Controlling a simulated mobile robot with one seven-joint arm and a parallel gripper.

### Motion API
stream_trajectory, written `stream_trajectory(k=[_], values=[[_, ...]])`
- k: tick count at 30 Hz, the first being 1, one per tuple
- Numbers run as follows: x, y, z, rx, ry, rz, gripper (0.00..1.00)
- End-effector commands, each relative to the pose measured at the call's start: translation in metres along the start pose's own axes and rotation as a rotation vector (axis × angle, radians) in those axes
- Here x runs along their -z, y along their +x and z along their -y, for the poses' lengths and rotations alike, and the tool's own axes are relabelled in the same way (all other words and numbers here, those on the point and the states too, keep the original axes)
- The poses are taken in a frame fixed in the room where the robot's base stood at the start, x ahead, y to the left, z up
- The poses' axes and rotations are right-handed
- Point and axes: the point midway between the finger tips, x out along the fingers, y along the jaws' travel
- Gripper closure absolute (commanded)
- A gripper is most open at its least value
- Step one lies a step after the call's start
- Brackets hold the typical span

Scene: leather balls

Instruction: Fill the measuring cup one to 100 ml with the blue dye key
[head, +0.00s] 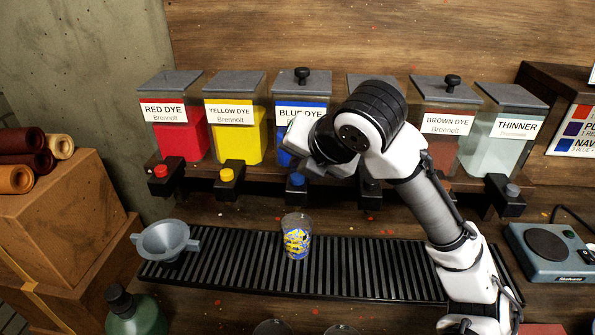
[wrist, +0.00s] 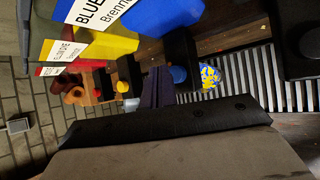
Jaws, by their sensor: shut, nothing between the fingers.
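The measuring cup (head: 297,238) is small and clear with a blue and yellow pattern. It stands upright on the slatted drip rack below the blue dye key (head: 296,181), a blue knob on a black tap. In the wrist view, the cup (wrist: 209,76) shows right of the blue key (wrist: 178,74). The blue dye container (head: 287,133) is partly covered by my arm. My gripper (wrist: 158,82) is shut and empty, with its fingers just left of the blue key in the wrist view. Its fingertips are hard to make out in the head view. I cannot tell the cup's fill level.
Taps with red (head: 161,171) and yellow (head: 227,174) keys stand to the left, and the thinner container (head: 498,150) to the right. A grey funnel (head: 165,240) sits on the drip rack's (head: 350,270) left end. A scale (head: 550,248) stands at right.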

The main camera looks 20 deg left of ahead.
Motion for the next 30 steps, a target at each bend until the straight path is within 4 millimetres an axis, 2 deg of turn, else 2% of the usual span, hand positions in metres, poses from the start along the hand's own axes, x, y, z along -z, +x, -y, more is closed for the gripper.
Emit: stream_trajectory(k=[8, 23, 30], values=[[-0.001, -0.001, -0.001, 0.000, 0.000, 0.000, 1.00], [-0.024, -0.033, -0.025, -0.001, -0.001, 0.000, 1.00], [-0.025, -0.034, -0.025, -0.001, -0.001, -0.001, 1.00]])
